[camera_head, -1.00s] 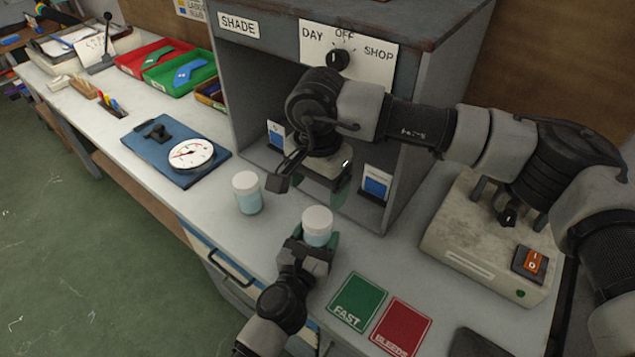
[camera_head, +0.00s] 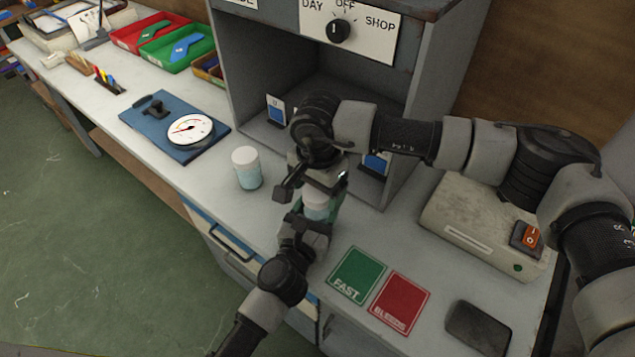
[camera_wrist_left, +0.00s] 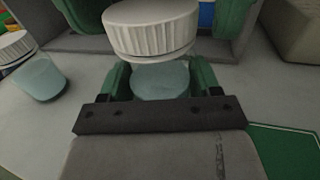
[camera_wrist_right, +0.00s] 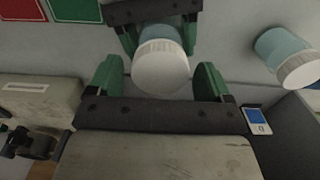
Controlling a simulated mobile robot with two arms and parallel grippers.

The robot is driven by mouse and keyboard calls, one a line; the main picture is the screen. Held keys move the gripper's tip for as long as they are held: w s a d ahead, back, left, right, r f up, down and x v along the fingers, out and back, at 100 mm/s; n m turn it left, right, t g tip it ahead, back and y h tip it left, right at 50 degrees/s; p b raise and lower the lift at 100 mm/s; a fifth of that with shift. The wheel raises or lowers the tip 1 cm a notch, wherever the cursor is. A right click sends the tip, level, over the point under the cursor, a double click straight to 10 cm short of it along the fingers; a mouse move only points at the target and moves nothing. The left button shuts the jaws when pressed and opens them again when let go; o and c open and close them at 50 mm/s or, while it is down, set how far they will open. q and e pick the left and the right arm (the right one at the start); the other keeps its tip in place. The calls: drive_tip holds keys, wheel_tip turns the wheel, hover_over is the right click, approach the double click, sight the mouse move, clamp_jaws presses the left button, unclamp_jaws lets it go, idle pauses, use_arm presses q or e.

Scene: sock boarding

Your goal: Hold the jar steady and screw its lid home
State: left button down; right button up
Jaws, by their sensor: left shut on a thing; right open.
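The jar (camera_head: 315,212) has a pale blue body and a white ribbed lid (camera_wrist_left: 152,28). My left gripper (camera_head: 312,218) is shut on the jar body from the near side and holds it upright at the counter's front. In the left wrist view the lid sits on top of the jar, and a pale gap shows below its rim. My right gripper (camera_wrist_right: 160,85) is open above the jar, with its green fingers on either side of the lid and apart from it. In the head view the right gripper hides most of the lid.
A second jar with a white lid (camera_head: 247,168) stands to the left on the counter. The shade box (camera_head: 400,130) is behind. Green (camera_head: 357,275) and red (camera_head: 401,303) cards lie at right. A blue board with a dial (camera_head: 180,150) lies farther left.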

drive_tip(key=c, duration=0.9)
drive_tip(key=o, duration=1.1)
drive_tip(key=shift+r, duration=0.15)
wheel_tip(320, 180, up, 12)
drive_tip(key=shift+f, duration=0.1)
use_arm(q)
drive_tip(key=shift+c, duration=0.7)
unclamp_jaws()
